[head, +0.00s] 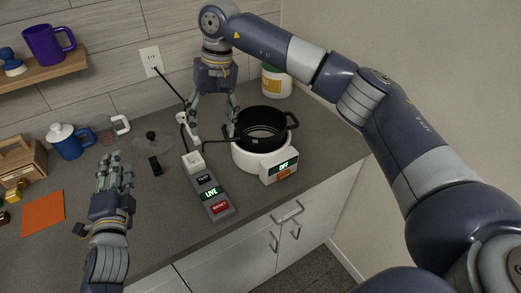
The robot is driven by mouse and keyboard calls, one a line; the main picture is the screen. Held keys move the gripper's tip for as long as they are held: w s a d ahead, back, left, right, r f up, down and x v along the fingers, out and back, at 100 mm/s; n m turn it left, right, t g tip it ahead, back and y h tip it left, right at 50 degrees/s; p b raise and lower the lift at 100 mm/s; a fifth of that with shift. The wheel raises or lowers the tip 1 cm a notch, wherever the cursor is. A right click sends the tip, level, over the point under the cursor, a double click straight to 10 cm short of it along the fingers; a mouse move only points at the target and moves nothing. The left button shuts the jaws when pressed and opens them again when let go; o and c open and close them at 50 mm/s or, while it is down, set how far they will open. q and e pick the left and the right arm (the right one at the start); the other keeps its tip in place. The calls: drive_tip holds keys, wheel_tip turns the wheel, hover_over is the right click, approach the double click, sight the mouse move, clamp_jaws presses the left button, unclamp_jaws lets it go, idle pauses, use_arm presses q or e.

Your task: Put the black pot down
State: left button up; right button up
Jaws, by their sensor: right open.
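The black pot (263,124) sits upright on the white coil stove (247,155), with its dark inside and right handle showing. The stove's front display reads OFF. My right gripper (211,132) points down at the pot's left side, fingers apart. One finger is close to the pot's left rim, and I cannot tell whether it touches. That finger partly hides the left handle area. My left gripper (113,160) is low over the counter at the left, away from the pot; its finger gap is unclear.
A grey switch box (208,193) reading LIVE lies left of the stove, with a white plug block and black cords behind. A glass lid (152,145), blue mug (68,141) and orange sheet (43,212) are left. A white-and-green tub (277,80) stands behind the pot.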

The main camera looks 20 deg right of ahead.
drive_tip(key=r, duration=0.1)
drive_tip(key=d+r, duration=0.1)
drive_tip(key=r, duration=0.3)
drive_tip(key=shift+d+r, duration=0.25)
drive_tip(key=shift+d, duration=0.05)
